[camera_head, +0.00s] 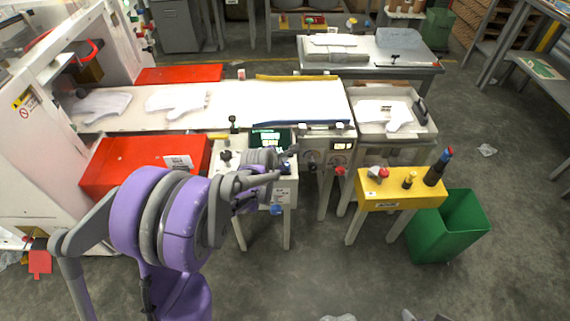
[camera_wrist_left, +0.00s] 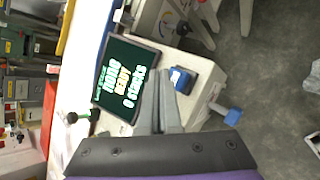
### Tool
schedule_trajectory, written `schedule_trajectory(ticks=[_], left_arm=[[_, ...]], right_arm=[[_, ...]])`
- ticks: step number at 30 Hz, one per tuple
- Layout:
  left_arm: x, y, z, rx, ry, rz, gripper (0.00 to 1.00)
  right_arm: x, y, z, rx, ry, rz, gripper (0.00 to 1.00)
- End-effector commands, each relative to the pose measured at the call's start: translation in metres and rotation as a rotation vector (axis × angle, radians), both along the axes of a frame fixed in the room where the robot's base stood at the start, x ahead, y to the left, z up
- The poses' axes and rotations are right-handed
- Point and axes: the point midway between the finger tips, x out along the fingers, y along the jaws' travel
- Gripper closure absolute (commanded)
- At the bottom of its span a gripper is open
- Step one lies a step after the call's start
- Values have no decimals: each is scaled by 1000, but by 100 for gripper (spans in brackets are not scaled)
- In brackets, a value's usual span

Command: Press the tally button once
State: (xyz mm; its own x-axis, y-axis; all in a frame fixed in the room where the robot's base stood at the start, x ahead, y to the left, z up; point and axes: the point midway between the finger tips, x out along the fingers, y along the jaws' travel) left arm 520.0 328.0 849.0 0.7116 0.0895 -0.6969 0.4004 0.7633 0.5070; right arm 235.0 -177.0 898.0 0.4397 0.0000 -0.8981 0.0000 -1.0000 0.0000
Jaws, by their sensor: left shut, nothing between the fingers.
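A small white stand (camera_head: 284,193) carries a dark screen (camera_wrist_left: 127,75), which also shows in the head view (camera_head: 267,136). The screen reads "none", "READY" and "0 stacks". A blue button in a dark housing (camera_wrist_left: 182,79) sits on the stand beside the screen; I cannot read a tally label on it.
A blue knob (camera_head: 276,209) sticks out from the stand's front. A yellow stand (camera_head: 402,200) with several knobs is to the right, by a green bin (camera_head: 460,228). Behind is a white conveyor (camera_head: 270,98) with gloves (camera_head: 178,100). A red tray (camera_head: 130,160) is left.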

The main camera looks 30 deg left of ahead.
Motion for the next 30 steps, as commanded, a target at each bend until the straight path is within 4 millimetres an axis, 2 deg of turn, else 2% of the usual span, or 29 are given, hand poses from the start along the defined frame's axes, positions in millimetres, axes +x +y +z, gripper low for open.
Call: schedule_trajectory(ticks=[6,13,30], left_arm=[[1,0,25,0,-1,0,100],[1,0,45,1,-2,1,100],[0,0,45,0,0,0,100]], right_arm=[[5,0,18,0,-9,0,18],[9,0,32,0,-17,0,18],[8,0,31,0,-16,0,18]])
